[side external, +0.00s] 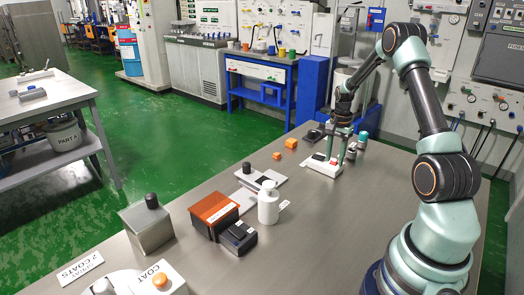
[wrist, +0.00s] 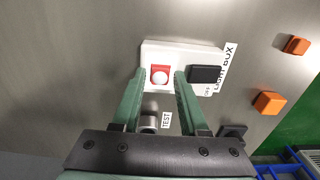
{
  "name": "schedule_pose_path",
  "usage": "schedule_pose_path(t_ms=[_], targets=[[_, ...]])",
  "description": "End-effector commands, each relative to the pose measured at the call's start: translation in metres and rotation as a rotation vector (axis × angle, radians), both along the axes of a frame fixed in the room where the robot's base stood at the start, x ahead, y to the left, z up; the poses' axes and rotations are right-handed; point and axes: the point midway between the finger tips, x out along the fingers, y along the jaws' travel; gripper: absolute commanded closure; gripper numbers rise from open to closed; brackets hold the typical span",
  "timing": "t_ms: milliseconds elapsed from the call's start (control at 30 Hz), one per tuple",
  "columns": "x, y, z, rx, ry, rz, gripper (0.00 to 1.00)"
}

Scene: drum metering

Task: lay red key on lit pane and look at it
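The light box (wrist: 185,48) is a flat white box on the bench; it also shows in the side view (side external: 322,170). In the wrist view the red key (wrist: 160,77), a small red square with a pale round middle, lies on the left part of the box. My gripper (wrist: 159,72) points down over it, one finger on each side, with narrow gaps between fingers and key. A black block (wrist: 205,74) sits on the box just right of the right finger. In the side view my gripper (side external: 336,148) is low at the box. The pane's glow is hard to make out.
Two orange blocks (wrist: 268,102) (wrist: 295,45) lie right of the box. A grey round-topped piece (wrist: 149,122) by a TEST label is partly hidden behind the gripper. A white bottle (side external: 268,203) and an orange-topped box (side external: 214,212) stand nearer on the bench.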

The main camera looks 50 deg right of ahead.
Motion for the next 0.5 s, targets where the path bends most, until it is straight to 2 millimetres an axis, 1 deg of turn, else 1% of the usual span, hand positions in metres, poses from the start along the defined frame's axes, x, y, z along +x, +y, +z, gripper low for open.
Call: schedule_pose_path(t_ms=[267,367,500], targets=[[0.000,0.000,0.003,0.000,0.000,0.000,0.57],[0.000,0.000,0.012,-0.002,-0.002,0.000,0.57],[0.000,-0.001,0.037,-0.003,-0.003,0.000,0.57]])
